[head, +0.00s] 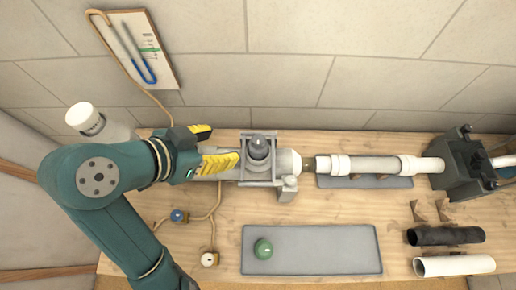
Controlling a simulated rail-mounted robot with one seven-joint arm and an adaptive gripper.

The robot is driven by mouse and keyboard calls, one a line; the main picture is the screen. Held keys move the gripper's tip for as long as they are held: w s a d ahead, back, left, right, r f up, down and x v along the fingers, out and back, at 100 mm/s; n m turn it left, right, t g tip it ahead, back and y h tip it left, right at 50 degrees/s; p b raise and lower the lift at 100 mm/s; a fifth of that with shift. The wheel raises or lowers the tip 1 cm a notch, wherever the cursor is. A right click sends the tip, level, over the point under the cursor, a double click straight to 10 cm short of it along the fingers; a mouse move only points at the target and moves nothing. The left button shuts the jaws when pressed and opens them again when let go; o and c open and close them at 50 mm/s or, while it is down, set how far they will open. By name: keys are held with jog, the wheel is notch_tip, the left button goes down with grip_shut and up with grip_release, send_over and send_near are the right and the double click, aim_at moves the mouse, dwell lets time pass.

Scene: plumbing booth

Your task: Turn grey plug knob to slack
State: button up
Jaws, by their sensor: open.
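A dark grey round knob (259,147), which appears to be the grey plug knob, stands upright in a grey metal frame (259,182) around the pipe fitting, left of the table's middle. My gripper (226,143) reaches in from the left with its two yellow fingers spread. The gap between the fingers looks empty. I cannot tell from this view whether a finger touches the frame.
A white pipe (375,165) runs right to a dark vise-like block (460,170). A green ball (264,249) sits on a grey mat (325,250) in front. Black (446,236) and white (453,266) tubes lie front right. Corded blue (179,216) and white (209,259) pieces lie front left.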

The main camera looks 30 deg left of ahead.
aim_at(257, 140)
jog(key=b+x, duration=0.1)
jog(key=x, duration=0.7)
jog(key=b+x, duration=0.1)
jog(key=x, duration=0.7)
jog(key=shift+s+d+f+b, duration=0.1)
jog(key=shift+f+b, duration=0.2)
jog(key=shift+f, duration=0.05)
jog(key=c, duration=1.2)
